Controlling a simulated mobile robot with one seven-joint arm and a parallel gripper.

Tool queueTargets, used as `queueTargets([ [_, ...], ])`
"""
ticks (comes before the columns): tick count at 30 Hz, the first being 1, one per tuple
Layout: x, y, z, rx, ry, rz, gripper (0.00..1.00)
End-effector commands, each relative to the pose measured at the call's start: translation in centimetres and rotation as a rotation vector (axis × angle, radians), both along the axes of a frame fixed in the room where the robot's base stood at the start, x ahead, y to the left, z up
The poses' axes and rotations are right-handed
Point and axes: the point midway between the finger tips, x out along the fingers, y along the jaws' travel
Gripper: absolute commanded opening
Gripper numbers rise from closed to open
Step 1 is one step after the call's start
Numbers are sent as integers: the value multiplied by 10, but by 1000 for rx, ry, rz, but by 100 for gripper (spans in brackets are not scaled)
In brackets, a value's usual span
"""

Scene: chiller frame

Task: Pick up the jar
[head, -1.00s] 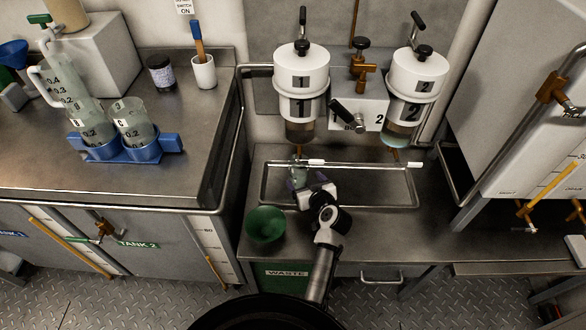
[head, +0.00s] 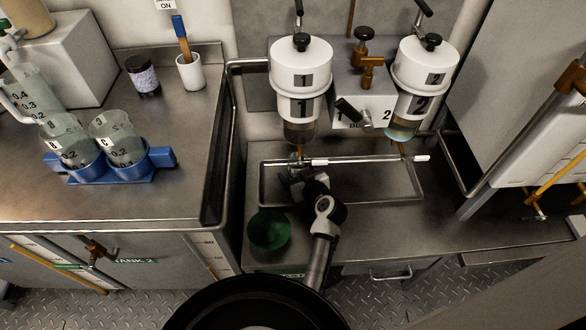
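A small clear glass jar (head: 296,165) appears to stand in the shallow tray, below the outlet of the white canister marked 1 (head: 301,85). It is mostly hidden by my gripper (head: 289,180), which reaches into the tray from the front right, right at the jar. The fingers are dark and small here, and I cannot tell whether they are open, touching the jar or shut on it. Another jar, dark-lidded with a speckled label (head: 143,76), stands on the left counter, far from my gripper.
The metal tray (head: 398,201) is otherwise bare on its right side. A green bowl or funnel (head: 269,231) sits left of my arm. Canister 2 (head: 421,80) hangs at right. A blue rack (head: 163,158) holds beakers B and C. A white cup (head: 190,73) holds a brush.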

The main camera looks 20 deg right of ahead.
Motion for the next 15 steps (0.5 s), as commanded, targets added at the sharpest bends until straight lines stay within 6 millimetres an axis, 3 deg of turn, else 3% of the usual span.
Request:
queueTargets([
  [5,0,0,0,0,0,0,80],
  [15,0,0,0,0,0,0,35],
])
